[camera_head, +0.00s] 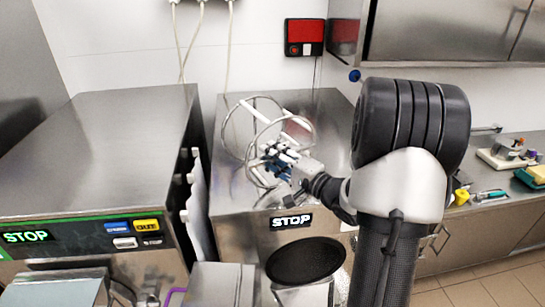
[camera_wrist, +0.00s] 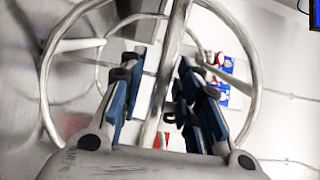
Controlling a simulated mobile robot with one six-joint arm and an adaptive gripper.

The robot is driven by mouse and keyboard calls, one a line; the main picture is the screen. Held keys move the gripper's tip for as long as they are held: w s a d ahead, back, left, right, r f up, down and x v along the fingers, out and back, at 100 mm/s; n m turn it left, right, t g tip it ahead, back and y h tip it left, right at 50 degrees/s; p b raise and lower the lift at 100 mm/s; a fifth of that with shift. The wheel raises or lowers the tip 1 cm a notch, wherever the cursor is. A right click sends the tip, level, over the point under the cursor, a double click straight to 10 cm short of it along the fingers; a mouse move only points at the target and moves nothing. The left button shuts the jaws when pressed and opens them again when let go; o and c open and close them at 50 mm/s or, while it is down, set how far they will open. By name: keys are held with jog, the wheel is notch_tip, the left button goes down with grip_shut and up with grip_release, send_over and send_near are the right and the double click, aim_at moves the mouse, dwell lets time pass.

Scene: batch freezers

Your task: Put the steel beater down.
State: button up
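The steel beater (camera_head: 224,128) is a frame of round wire rings and bars. In the head view it is at my gripper (camera_head: 278,158), over the steel top of the middle machine (camera_head: 325,120). In the wrist view the beater (camera_wrist: 174,40) fills much of the picture, with a bar running between the blue-padded fingers of my gripper (camera_wrist: 165,75). The fingers close in on this bar from both sides near their tips. Whether the beater touches the machine top is hard to tell.
A batch freezer (camera_head: 100,130) with a lit STOP panel stands at left. A counter (camera_head: 500,190) with small items is at right. A red-and-black wall box (camera_head: 305,36) hangs behind.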

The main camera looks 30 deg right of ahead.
jog(key=shift+r, duration=0.15)
jog(key=s+d+b, duration=0.1)
jog(key=s+d, duration=0.1)
jog(key=s, duration=0.9)
jog(key=shift+s+d, duration=0.15)
jog(key=shift+s, duration=0.25)
